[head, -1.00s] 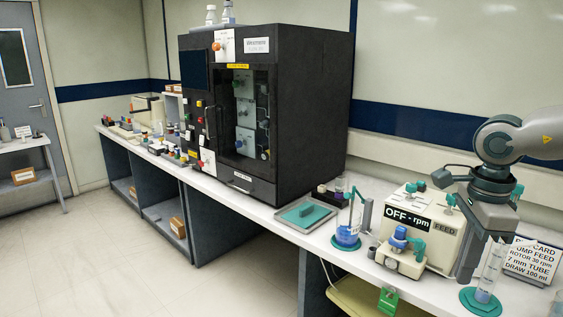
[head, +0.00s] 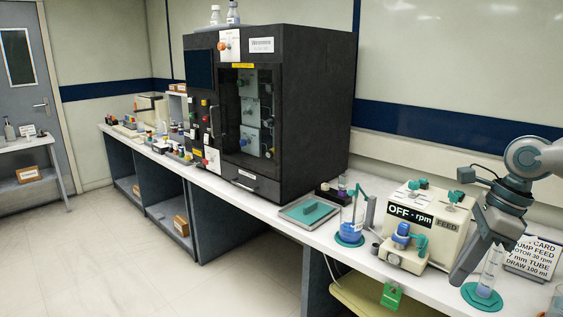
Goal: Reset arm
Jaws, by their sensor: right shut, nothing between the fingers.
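My right gripper (head: 461,279) comes in from the right in the head view and points down and to the left. Its fingers are shut with nothing between them. They are in front of the right end of the cream pump (head: 455,213), beside the clear measuring cylinder (head: 491,262) on its teal base. I cannot tell whether they touch anything. The pump's display reads "OFF - rpm". My left gripper is not in view.
A beaker of blue liquid (head: 350,231) and a grey tray with a teal block (head: 310,212) stand left of the pump. A large black cabinet (head: 300,110) stands behind on the white bench. A card (head: 533,257) is at right. The floor is clear.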

